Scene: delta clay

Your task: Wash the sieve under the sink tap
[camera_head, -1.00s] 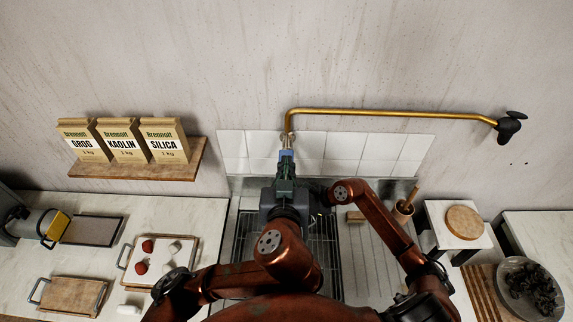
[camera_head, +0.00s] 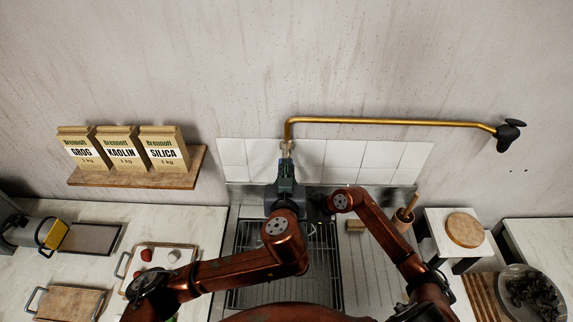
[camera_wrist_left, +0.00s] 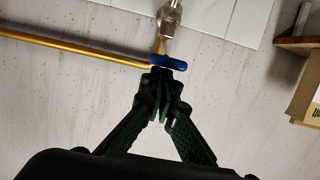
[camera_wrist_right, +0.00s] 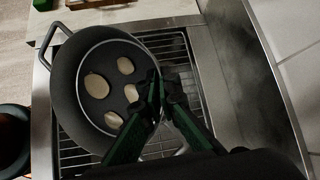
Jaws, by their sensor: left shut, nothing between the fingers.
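The dark round sieve (camera_wrist_right: 66,75) shows in the right wrist view above a wire rack, with several pale patches inside. My right gripper (camera_wrist_right: 158,88) has its fingers close together at the sieve's near rim and appears to hold it. In the head view that gripper and the sieve are hidden behind my left arm. The brass tap pipe (camera_head: 400,122) runs along the wall and turns down to a metal end.
The sink (camera_head: 240,265) has a wire rack across it, with a ribbed drainer (camera_head: 375,265) to its right. A small block (camera_head: 355,227) and a brush pot (camera_head: 403,219) stand behind. A tray (camera_head: 128,275) lies left; a bowl (camera_head: 503,275) is far right.

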